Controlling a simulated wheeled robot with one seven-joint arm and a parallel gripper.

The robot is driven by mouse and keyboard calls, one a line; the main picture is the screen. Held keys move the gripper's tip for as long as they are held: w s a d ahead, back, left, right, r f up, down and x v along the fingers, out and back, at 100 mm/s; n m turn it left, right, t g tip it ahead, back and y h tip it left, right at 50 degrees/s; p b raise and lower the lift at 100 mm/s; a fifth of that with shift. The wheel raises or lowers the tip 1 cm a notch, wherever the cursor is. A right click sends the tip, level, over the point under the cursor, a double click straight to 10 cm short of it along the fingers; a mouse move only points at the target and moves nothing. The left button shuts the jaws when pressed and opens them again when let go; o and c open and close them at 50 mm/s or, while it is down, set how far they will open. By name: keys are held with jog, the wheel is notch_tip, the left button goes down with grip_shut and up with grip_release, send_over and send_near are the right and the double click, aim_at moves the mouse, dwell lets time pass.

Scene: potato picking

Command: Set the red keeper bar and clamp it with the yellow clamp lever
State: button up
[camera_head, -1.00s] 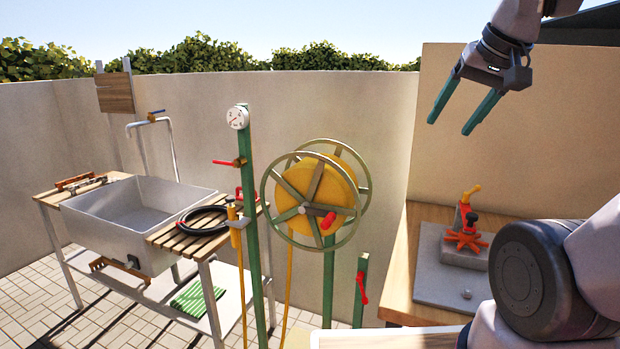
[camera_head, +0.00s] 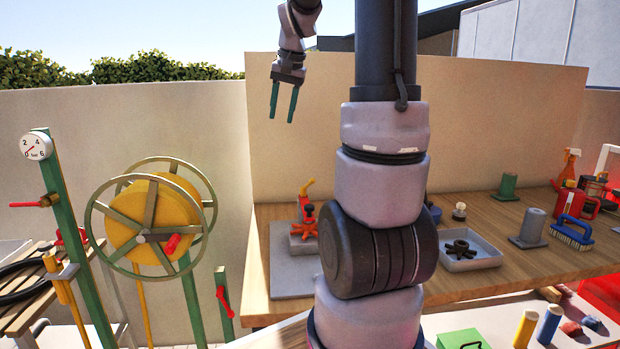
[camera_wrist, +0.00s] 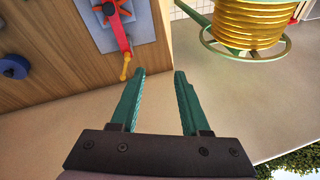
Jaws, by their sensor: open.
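A fixture block (camera_head: 301,240) stands on a grey plate (camera_head: 283,268) on the wooden bench, left of my arm. On it are a red-orange star-shaped knob (camera_head: 304,222) and an upright lever with a yellow tip (camera_head: 307,186). In the wrist view a red bar-like part (camera_wrist: 120,38) ends in the yellow lever tip (camera_wrist: 126,67); the star knob (camera_wrist: 108,8) is cut by the top edge. I cannot tell the keeper bar apart from the lever's red body. My gripper (camera_head: 282,118) is open and empty, high above the fixture; its green fingers (camera_wrist: 160,74) show apart.
A hose reel (camera_head: 150,220) and a gauge post (camera_head: 80,235) stand left of the bench. A grey tray (camera_head: 468,252) with a dark star knob, a brush (camera_head: 572,232) and a grey cylinder (camera_head: 532,226) lie to the right. A beige wall (camera_head: 480,130) rises behind.

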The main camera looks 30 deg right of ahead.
jog(key=w+d+f+m+g, duration=0.2)
jog(key=w+d+f, duration=0.55)
jog(key=d, duration=0.25)
jog(key=m, duration=0.1)
send_near(311, 182)
jog(key=shift+g, duration=0.3)
jog(key=f, duration=0.2)
jog(key=w+f, duration=0.1)
jog(key=f, duration=0.4)
jog(key=shift+w+a+f, duration=0.25)
jog(key=shift+w+f, duration=0.05)
jog(key=shift+f, duration=0.05)
grip_shut()
